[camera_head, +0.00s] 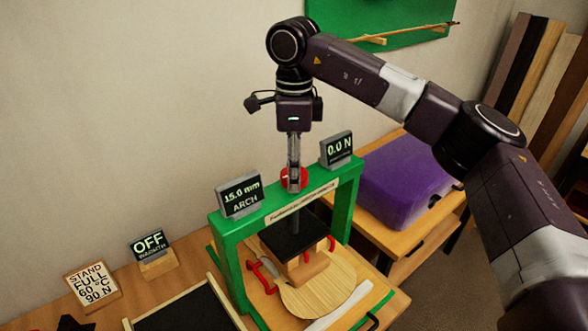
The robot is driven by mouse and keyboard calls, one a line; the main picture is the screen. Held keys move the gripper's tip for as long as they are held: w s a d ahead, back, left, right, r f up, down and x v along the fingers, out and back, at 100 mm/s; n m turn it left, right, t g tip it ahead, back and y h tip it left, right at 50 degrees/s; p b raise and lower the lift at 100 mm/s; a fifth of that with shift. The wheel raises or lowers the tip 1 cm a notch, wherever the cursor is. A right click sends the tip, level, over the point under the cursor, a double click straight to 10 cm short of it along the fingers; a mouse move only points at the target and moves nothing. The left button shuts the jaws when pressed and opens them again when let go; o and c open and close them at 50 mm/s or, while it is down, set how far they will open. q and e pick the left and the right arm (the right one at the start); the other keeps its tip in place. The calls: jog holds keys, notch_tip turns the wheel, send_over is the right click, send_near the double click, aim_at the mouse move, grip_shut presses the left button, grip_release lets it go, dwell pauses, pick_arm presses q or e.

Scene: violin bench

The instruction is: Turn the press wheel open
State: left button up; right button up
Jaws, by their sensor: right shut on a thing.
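The green press (231,255) stands on the bench, with a dark pressing plate (284,243) under its crossbar. Its red press wheel (304,178) sits on top of the crossbar, mostly hidden behind my gripper. My right gripper (294,182) points straight down and is shut on the press wheel. The arm reaches in from the right. A pale wooden plate (324,291) lies under the press, with red clamps (262,279) beside it. The press displays read 15.0 mm ARCH (240,194) and 0.0 N (338,149). My left gripper is not in view.
A card reading STAND FULL 60°C 90 N (91,284) and an OFF warmth display (149,244) stand left of the press. A dark framed panel (188,312) lies in front. A purple case (405,180) sits on a table at right. Wood boards lean at far right.

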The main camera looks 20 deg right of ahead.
jog(key=shift+n, duration=0.5)
jog(key=o, duration=1.2)
jog(key=shift+c, duration=0.2)
notch_tip(320, 180, up, 12)
